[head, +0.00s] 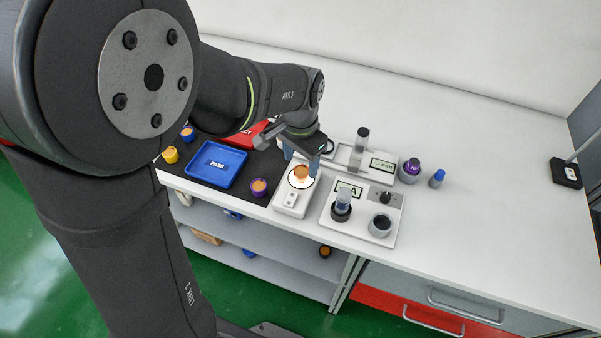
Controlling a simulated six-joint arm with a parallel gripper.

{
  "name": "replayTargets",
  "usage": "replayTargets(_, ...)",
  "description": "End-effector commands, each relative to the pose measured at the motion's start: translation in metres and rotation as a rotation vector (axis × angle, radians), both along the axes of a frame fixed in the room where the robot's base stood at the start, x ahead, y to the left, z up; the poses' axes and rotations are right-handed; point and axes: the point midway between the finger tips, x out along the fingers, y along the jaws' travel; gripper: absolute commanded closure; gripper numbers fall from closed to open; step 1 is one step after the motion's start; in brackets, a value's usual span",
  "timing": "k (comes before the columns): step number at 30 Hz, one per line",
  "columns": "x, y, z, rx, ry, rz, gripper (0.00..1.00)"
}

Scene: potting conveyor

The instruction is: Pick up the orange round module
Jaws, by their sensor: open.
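The orange round module (301,173) sits on the round white top of a small white device (291,199) at the front of the bench. My gripper (300,161) points down at the module, with its two grey-blue fingers apart. One fingertip is at the module's upper left and the other at its right. I cannot tell whether either finger touches it. My arm hides part of the bench behind the gripper.
A blue PASS tray (208,178) and a red tray (247,136) lie to the left. A purple cup with an orange top (259,187) stands near the front edge. A white fixture plate (371,232) with cylinders is close on the right.

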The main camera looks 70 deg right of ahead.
Motion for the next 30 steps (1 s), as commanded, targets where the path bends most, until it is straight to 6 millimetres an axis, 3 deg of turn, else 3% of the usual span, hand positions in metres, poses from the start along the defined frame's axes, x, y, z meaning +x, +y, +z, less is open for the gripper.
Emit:
replayTargets(8, 0.001, -0.007, -0.036, 0.002, -0.001, 0.0, 0.4)
replayTargets(17, 0.001, -0.007, -0.04, 0.0, 0.0, 0.0, 0.4)
replayTargets(24, 0.001, -0.007, -0.04, 0.0, 0.0, 0.0, 0.87)
replayTargets(26, 0.001, -0.007, -0.04, 0.0, 0.0, 0.0, 0.92)
replayTargets(30, 0.001, -0.007, -0.039, 0.0, 0.0, 0.0, 0.92)
